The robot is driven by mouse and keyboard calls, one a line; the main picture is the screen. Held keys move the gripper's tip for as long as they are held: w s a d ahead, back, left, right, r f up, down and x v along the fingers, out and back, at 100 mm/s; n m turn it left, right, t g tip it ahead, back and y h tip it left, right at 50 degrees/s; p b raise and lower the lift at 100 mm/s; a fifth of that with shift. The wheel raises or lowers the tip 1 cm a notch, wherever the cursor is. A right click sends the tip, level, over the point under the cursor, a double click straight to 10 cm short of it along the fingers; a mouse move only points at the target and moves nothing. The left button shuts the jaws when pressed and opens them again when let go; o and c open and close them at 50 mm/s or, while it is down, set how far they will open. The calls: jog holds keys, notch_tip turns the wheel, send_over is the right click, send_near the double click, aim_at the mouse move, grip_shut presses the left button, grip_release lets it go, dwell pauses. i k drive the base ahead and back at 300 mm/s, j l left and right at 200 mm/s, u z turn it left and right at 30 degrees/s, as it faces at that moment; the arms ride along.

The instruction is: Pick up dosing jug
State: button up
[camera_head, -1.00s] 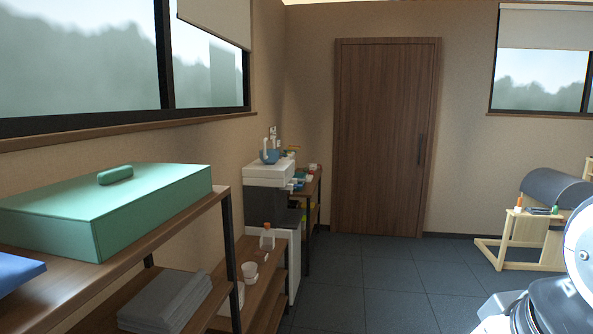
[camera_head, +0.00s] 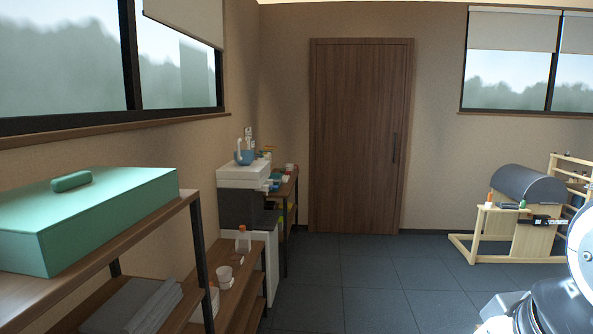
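No thing can be surely told as the dosing jug at this size. A small blue rounded vessel (camera_head: 245,157) stands on the white-topped unit (camera_head: 243,174) by the far left wall, with a pale upright part at its left. A white cup-like vessel (camera_head: 224,273) stands on the lower wooden shelf nearer to me, with a white bottle with an orange cap (camera_head: 243,240) behind it. Either vessel is too small to name for certain. My gripper is not in view; only a white and black part of my arm shows at the right edge.
A green lidded box (camera_head: 90,225) stands on the near left shelf (camera_head: 150,240), above folded grey cloths (camera_head: 130,305). A closed wooden door (camera_head: 358,140) is at the back. A grey barrel on a wooden frame (camera_head: 528,185) stands at right. The tiled floor (camera_head: 390,275) between is clear.

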aim_at(290, 167)
jog(key=i+z, duration=0.15)
jog(key=i, duration=6.45)
jog(key=i+u, duration=0.1)
jog(key=i, duration=0.45)
jog(key=i+l+u, duration=0.1)
jog(key=i, duration=0.4)
jog(key=i+l+u, duration=0.15)
jog(key=i, duration=0.4)
jog(key=i+u, duration=0.2)
jog(key=k+l, duration=0.05)
jog(key=k, duration=0.05)
